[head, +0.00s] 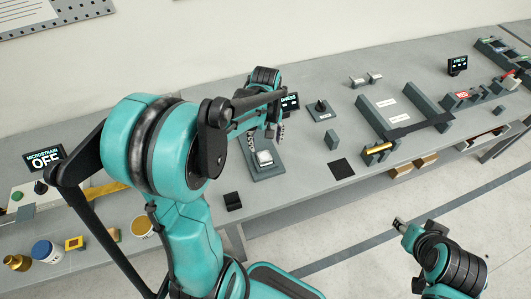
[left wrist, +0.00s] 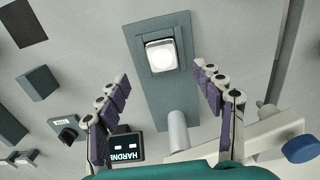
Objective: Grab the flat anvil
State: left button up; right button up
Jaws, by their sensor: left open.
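A pale post (left wrist: 177,130) and a display (left wrist: 127,146) stand close to my left fingers. Grey fixtures (head: 385,119) stand farther right.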

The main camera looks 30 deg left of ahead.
aim_at(265, 155)
pick_arm(q)
notch_tip(265, 155, down, 3)
jog(key=shift+s+a+b, duration=0.15)
jog(key=shift+b, duration=0.4)
notch_tip(265, 155, down, 5)
jog(key=shift+a+r+b, duration=0.1)
jog(key=shift+b, duration=0.8)
jog(key=shift+r, duration=0.1)
grip_shut()
